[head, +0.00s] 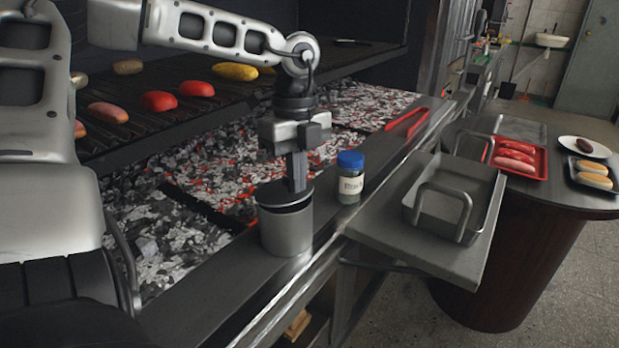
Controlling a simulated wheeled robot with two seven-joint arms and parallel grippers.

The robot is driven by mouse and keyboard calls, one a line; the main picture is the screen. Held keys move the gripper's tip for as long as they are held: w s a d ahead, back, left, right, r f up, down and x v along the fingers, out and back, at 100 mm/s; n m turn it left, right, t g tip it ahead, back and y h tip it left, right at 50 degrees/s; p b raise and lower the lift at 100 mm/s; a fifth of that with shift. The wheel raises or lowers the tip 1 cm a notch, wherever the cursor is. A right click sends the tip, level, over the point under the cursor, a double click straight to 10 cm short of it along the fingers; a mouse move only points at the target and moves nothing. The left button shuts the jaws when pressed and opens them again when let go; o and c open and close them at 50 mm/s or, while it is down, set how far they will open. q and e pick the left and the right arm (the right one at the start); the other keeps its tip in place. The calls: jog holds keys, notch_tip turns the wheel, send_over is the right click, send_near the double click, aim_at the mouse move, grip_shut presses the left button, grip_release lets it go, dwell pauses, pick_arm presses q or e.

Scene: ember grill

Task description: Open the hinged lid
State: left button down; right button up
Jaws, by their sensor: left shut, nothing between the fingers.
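A grey metal canister (287,230) stands upright on the ledge in front of the ember bed. Its dark lid (270,195) sits on top and looks down flat; I cannot make out a hinge. My left gripper (297,187) points straight down over the lid, with its fingers together and nothing between them. The fingertips are at the lid's top or just above it; I cannot tell if they touch. They hide part of the lid's top. My right gripper is not in view.
A jar with a blue cap (350,160) stands right beside the canister. Red tongs (406,122) lie farther along the ledge. A metal tray with handles (487,205) rests on the side shelf. Glowing embers (190,200) and the loaded grill (150,125) lie behind.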

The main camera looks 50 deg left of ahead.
aim_at(279, 187)
pick_arm(q)
jog(key=a+r+h+p, duration=0.3)
jog(key=a+h, duration=0.1)
jog(key=h, duration=0.1)
jog(key=shift+r+h+p, duration=0.3)
jog(key=shift+r+p, duration=0.05)
jog(key=shift+r, duration=0.05)
jog(key=shift+a+r+h, duration=0.1)
jog(key=shift+a+h, duration=0.3)
jog(key=shift+a, duration=0.05)
jog(key=shift+a+r+p, duration=0.15)
jog(key=shift+a+r, duration=0.05)
jog(key=shift+a, duration=0.4)
jog(key=shift+a+r+p, duration=0.15)
jog(key=shift+a+r, duration=0.05)
jog(key=shift+a, duration=0.4)
jog(key=a, duration=0.3)
jog(key=shift+s, duration=0.1)
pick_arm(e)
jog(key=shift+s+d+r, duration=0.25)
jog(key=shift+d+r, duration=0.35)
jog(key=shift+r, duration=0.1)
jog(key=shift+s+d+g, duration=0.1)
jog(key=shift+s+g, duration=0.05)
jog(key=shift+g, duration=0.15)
